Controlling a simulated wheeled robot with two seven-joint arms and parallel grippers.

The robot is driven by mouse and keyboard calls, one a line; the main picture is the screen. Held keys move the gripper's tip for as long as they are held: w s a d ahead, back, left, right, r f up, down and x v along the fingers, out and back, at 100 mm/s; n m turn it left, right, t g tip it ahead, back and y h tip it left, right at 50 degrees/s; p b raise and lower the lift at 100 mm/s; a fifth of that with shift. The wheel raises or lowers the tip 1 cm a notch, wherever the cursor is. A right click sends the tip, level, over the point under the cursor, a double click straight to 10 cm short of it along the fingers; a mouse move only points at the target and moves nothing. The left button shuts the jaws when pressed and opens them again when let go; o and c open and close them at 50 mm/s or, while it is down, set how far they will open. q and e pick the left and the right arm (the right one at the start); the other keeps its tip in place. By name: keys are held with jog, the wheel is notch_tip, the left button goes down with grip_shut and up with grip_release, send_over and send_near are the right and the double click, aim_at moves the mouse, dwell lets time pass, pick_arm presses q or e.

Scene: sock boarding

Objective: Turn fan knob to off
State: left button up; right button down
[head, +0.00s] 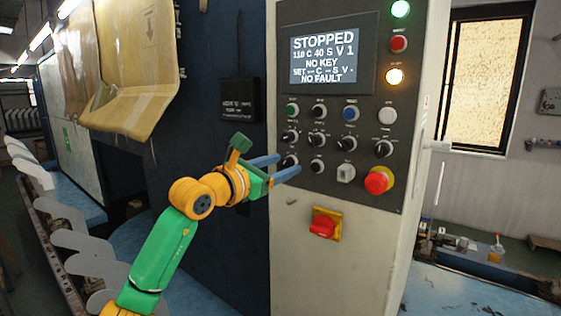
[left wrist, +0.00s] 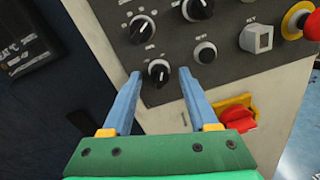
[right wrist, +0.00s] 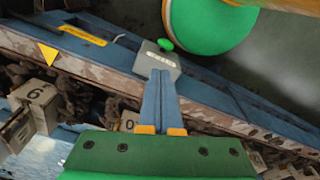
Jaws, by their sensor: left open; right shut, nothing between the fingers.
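A black knob with a white pointer mark (head: 289,161) sits at the lower left of the control panel. It also shows in the left wrist view (left wrist: 158,72), between the fingertips, with gaps on both sides. Its label is too small to read, so I cannot tell for sure that it is the fan knob. My left gripper (head: 287,165) is open in front of the panel, with one blue finger on each side of this knob. My right gripper (right wrist: 160,75) shows only in its wrist view, shut and empty, away from the panel.
Several similar knobs and buttons crowd the panel, with a display (head: 333,50) reading STOPPED above. A red emergency button (head: 378,180) is at the lower right. A red and yellow rotary switch (head: 324,225) is below. A grey box with a green button (right wrist: 158,58) is near my right gripper.

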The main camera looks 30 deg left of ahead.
pick_arm(q)
jog(key=shift+s, duration=0.1)
grip_shut()
jog(key=shift+n, duration=0.3)
pick_arm(e)
jog(key=shift+f, duration=0.2)
pick_arm(q)
jog(key=shift+n+b, duration=0.5)
jog(key=shift+n, duration=0.1)
jog(key=n+b, duration=0.1)
jog(key=n, duration=0.2)
jog(key=shift+n, duration=0.3)
jog(key=n+b, duration=0.1)
jog(key=n, duration=0.3)
jog(key=shift+t+b, duration=0.3)
jog(key=shift+b, duration=0.1)
pick_arm(e)
notch_tip(320, 180, down, 3)
jog(key=shift+f, duration=0.2)
pick_arm(q)
jog(key=shift+n+b, duration=0.3)
jog(key=shift+n, duration=1)
pick_arm(e)
jog(key=shift+f, duration=0.3)
pick_arm(q)
jog(key=shift+r+n, duration=0.1)
jog(key=shift+n, duration=0.2)
